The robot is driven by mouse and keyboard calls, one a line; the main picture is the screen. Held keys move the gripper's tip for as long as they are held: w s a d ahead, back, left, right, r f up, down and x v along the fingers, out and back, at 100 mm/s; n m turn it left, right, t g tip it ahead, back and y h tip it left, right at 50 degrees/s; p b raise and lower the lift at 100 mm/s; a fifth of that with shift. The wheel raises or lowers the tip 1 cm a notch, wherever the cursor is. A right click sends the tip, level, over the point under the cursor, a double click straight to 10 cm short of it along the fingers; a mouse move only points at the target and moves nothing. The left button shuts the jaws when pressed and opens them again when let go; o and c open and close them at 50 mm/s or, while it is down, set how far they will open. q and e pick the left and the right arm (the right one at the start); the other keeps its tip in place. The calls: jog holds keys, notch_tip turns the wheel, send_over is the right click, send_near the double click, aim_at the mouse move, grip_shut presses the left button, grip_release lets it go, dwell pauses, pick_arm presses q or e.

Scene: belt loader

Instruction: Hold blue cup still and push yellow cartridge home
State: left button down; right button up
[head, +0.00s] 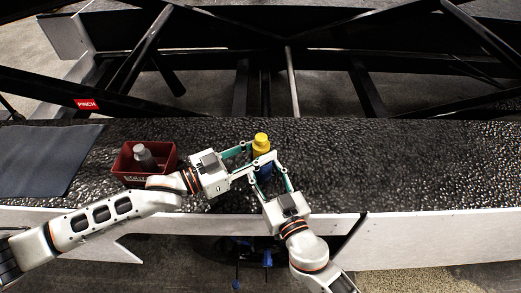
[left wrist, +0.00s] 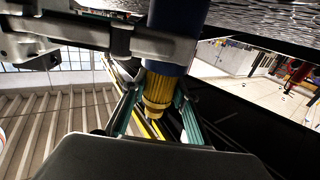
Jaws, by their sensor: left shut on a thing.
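The yellow cartridge (head: 261,142) stands upright above the blue cup (head: 264,172), which is mostly hidden by the grippers. My left gripper (head: 253,161) comes in from the left and is shut on the cartridge. In the left wrist view the ribbed yellow cartridge (left wrist: 157,92) lies between its teal fingers, and its end meets the blue cup (left wrist: 181,25). How deep it sits in the cup cannot be told. My right gripper (head: 267,168) comes in from the lower right with its fingers around the cup. A grey finger of it crosses the cup in the wrist view.
A red bin (head: 130,166) with a grey bottle (head: 144,155) inside stands left of the grippers on the dark, bumpy belt (head: 400,160). A dark mat (head: 45,160) lies at the far left. The belt is clear at right. Black frame bars run behind.

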pick_arm(q)
jog(key=shift+f, duration=0.2)
dwell(0.7)
jog(key=shift+r, duration=0.2)
jog(key=c, duration=1.5)
grip_release()
jog(key=v, duration=1.2)
